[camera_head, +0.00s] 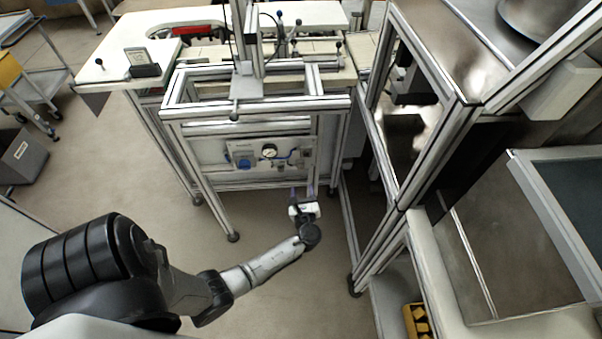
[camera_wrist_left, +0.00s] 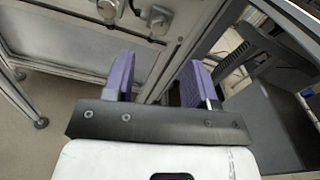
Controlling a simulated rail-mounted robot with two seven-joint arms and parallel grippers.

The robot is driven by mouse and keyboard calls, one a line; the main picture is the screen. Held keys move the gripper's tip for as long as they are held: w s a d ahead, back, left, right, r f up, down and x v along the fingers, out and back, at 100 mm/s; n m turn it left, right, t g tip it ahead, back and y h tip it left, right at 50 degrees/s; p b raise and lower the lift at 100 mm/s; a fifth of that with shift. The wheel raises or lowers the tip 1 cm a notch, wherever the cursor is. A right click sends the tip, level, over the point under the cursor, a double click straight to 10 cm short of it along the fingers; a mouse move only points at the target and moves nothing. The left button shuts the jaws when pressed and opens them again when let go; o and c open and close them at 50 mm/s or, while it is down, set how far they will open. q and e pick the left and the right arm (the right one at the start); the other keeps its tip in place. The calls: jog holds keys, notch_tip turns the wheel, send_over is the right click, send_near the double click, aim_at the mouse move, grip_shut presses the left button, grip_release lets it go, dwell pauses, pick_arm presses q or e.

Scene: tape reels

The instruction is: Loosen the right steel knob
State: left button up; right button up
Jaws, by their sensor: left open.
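My left gripper (camera_head: 302,193) is low in front of the aluminium-framed machine, at the right end of its front panel. In the left wrist view its two purple finger pads (camera_wrist_left: 160,76) stand well apart, with nothing held between them. An aluminium post (camera_wrist_left: 180,55) shows behind the gap; I cannot tell whether anything touches it. In the head view a small grey ball-shaped knob (camera_head: 234,115) hangs at the front of the upper frame, well above and left of the gripper. I cannot tell for sure which part is the right steel knob. My right gripper is not in view.
A panel with a gauge (camera_head: 269,151) and a blue part (camera_head: 243,163) sits left of the gripper. Fittings (camera_wrist_left: 157,20) show in the wrist view. A tall framed cabinet (camera_head: 404,130) stands close on the right. Open floor (camera_head: 215,265) lies in front of the machine.

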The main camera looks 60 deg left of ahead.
aim_at(301, 169)
pick_arm(q)
jog(key=b+x, duration=0.1)
jog(key=x, duration=0.7)
jog(key=shift+c, duration=0.2)
jog(key=c, duration=0.9)
